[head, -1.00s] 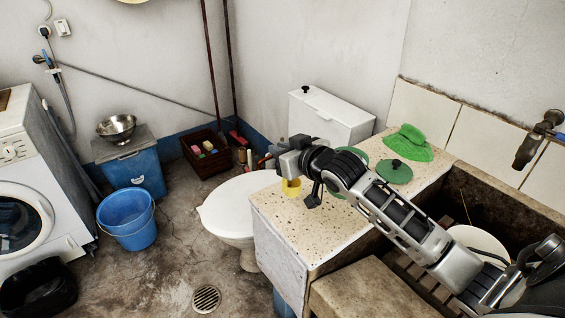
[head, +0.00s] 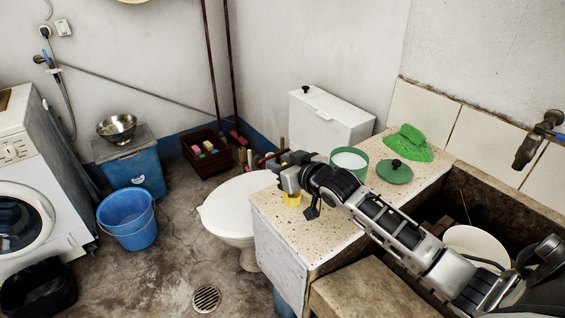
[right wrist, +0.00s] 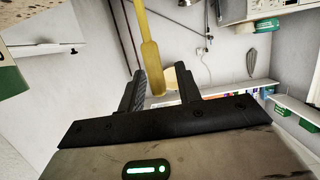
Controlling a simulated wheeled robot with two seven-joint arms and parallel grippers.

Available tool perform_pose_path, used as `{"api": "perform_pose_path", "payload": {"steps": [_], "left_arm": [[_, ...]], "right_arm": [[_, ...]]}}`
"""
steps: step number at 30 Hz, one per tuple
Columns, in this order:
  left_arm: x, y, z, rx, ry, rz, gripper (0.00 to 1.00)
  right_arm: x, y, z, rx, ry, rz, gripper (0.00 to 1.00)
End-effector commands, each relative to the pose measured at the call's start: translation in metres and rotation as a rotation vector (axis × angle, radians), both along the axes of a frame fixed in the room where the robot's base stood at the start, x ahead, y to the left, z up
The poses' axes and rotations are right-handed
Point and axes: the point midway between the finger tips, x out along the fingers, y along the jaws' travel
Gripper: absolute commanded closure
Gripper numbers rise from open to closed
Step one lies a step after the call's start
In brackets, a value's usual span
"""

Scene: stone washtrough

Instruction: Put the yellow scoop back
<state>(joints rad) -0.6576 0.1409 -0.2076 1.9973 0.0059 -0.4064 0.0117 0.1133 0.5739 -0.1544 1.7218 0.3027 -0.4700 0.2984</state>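The yellow scoop (head: 292,199) shows just under my right gripper (head: 289,173) in the head view, above the left part of the speckled counter. In the right wrist view the scoop's long yellow handle (right wrist: 148,40) runs down between the two dark fingers (right wrist: 160,88), which appear closed on it. Part of the scoop is hidden by the gripper. An open green tub (head: 349,160) with white contents stands on the counter to the right of the gripper. A green lid with a dark knob (head: 394,172) lies beside the tub. My left gripper is out of view.
A crumpled green object (head: 408,144) lies at the counter's back. The stone washtrough (head: 510,210), holding a pale round dish (head: 477,243), is to the right. The toilet (head: 235,208) stands left of the counter. The counter's front left (head: 300,225) is clear.

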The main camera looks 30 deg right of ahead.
Motion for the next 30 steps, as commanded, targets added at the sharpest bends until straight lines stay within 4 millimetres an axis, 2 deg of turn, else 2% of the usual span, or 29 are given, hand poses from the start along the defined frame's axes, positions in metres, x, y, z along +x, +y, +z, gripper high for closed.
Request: {"api": "perform_pose_path", "payload": {"steps": [8, 11, 22, 30], "left_arm": [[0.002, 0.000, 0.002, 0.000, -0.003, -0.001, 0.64], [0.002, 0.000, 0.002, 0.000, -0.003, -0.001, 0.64], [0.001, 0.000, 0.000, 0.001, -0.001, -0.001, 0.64], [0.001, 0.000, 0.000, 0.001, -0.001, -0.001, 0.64]], "right_arm": [[-0.001, 0.000, 0.004, -0.001, 0.000, 0.000, 0.66], [-0.013, -0.001, 0.006, 0.000, 0.001, 0.000, 0.66], [-0.087, -0.006, 0.028, -0.001, 0.003, 0.001, 0.66], [-0.112, -0.009, 0.037, 0.000, 0.001, -0.001, 0.66]]}}
